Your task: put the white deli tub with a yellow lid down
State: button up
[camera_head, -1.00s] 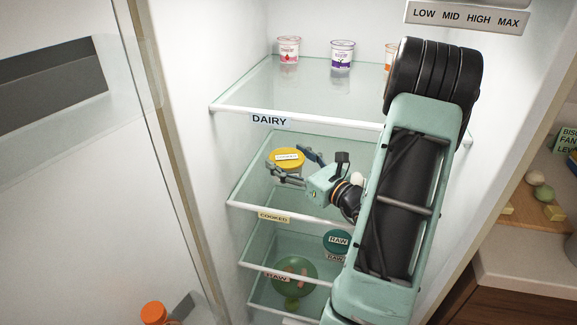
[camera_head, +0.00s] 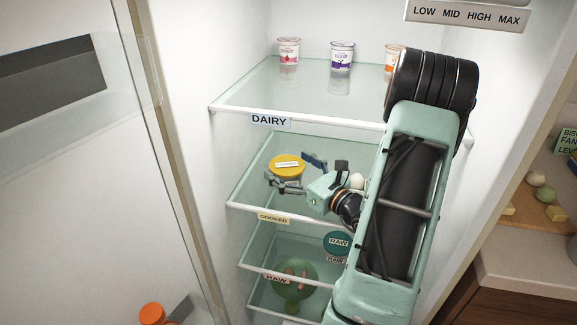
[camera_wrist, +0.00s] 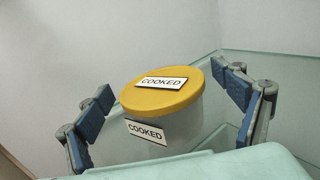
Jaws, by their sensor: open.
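The white deli tub with a yellow lid (camera_head: 287,164) stands upright on the glass shelf labelled COOKED (camera_head: 244,198). It also shows in the wrist view (camera_wrist: 168,92), with COOKED labels on its lid and side. My gripper (camera_head: 300,173) is open around the tub, coming in from the right. In the wrist view its blue finger pads (camera_wrist: 165,115) stand on either side of the tub, with a gap at both sides.
The DAIRY shelf (camera_head: 245,98) above holds several yogurt cups (camera_head: 342,56). Lower shelves labelled RAW hold a teal-lidded tub (camera_head: 337,243) and a green bowl (camera_head: 296,287). A white egg-like object (camera_head: 357,181) is behind my wrist.

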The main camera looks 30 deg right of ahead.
jog(key=s, duration=0.4)
jog(key=s+d, duration=0.1)
jog(key=s, duration=0.6)
jog(key=shift+s+d+r, duration=0.15)
jog(key=shift+s+d, duration=0.2)
jog(key=shift+s, duration=0.15)
jog(key=shift+a, duration=0.1)
